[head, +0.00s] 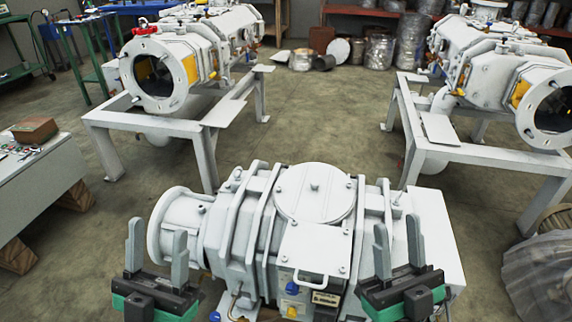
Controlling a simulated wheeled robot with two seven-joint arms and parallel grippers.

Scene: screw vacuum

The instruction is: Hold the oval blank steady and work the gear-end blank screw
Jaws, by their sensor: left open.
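The white vacuum pump (262,225) lies in front of me at bottom centre. Small screw heads show on the pump, but I cannot tell which is the gear-end blank screw. My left gripper (157,232) is open and empty, in front of the pump's left flanged end (168,212). My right gripper (397,222) has its fingers apart and empty, in front of the pump's right end.
Two larger pumps on white stands (205,125) (405,105) stand behind, left and right. A grey bench (45,180) with a brown box (36,130) is at the left. A wrapped bundle (540,270) is at the lower right. Open floor (300,120) lies between the stands.

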